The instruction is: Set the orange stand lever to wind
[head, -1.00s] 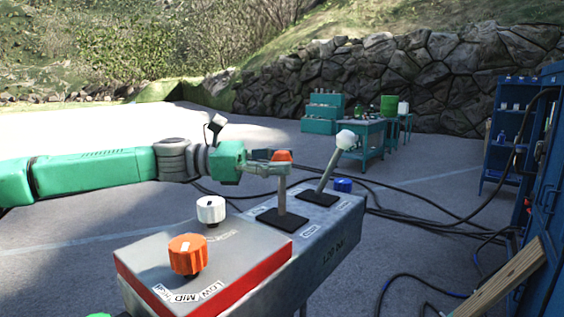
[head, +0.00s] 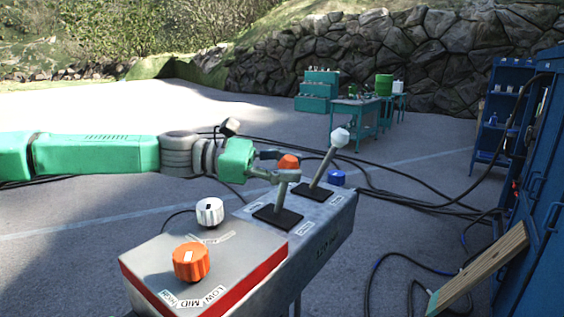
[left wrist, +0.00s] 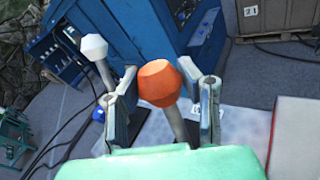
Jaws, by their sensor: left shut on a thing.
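The orange stand lever has an orange knob (head: 289,162) on a grey shaft (head: 283,195), rising from a black plate on the grey control stand (head: 325,235). It leans slightly right, towards the far end. My left gripper (head: 276,166) comes in from the left and is shut on the lever just at its knob. In the left wrist view the orange knob (left wrist: 159,83) sits between the two fingers (left wrist: 160,105). The white-knobbed lever (head: 340,137) stands farther back, leaning right. The labels by the orange lever are too small to read. My right gripper is out of view.
A white dial (head: 210,211) and an orange dial (head: 191,261) sit on the near box. A blue knob (head: 337,178) is at the far end. A blue cabinet (head: 540,200) and a leaning plank (head: 480,268) are at right. Black cables cross the ground.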

